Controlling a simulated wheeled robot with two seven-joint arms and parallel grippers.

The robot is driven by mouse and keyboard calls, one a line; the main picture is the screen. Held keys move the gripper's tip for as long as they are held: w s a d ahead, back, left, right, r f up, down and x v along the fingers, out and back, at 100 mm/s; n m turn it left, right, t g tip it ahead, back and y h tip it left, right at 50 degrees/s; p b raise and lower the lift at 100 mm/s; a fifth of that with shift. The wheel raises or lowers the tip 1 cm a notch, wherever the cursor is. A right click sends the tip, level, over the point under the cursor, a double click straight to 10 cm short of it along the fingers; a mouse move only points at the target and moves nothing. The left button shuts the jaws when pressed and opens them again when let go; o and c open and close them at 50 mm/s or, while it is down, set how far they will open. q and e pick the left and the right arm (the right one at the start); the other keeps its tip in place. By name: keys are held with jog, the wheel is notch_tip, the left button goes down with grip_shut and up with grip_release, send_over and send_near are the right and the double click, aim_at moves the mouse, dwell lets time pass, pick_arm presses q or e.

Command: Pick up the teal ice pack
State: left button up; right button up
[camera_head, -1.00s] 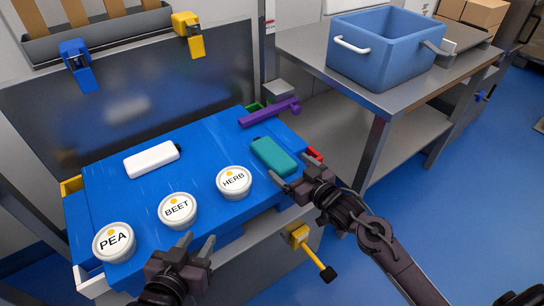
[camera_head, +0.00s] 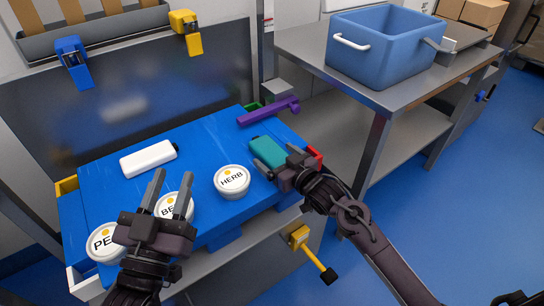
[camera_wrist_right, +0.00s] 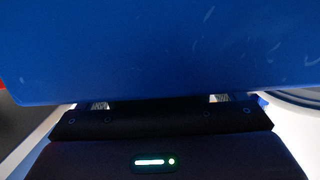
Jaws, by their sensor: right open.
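The teal ice pack (camera_head: 268,149) lies flat on the blue board (camera_head: 205,145), near its right edge, in the head view. My right gripper (camera_head: 275,157) is open, its fingers at the near end of the pack and partly covering it. I cannot tell whether they touch it. The right wrist view shows mostly a blue surface (camera_wrist_right: 160,45) past the gripper; no teal shows there. My left gripper (camera_head: 170,188) is open and empty, in front of the beet tub (camera_head: 176,208).
The herb tub (camera_head: 231,181) sits left of my right gripper. The pea tub (camera_head: 103,241), a white pack (camera_head: 148,158) and a purple-handled tool (camera_head: 268,110) are also on the board. A blue crate (camera_head: 375,55) stands on the steel table (camera_head: 310,47) at back right.

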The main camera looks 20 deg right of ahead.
jog(key=c, duration=1.2)
jog(key=shift+c, duration=0.3)
jog(key=shift+r, duration=0.2)
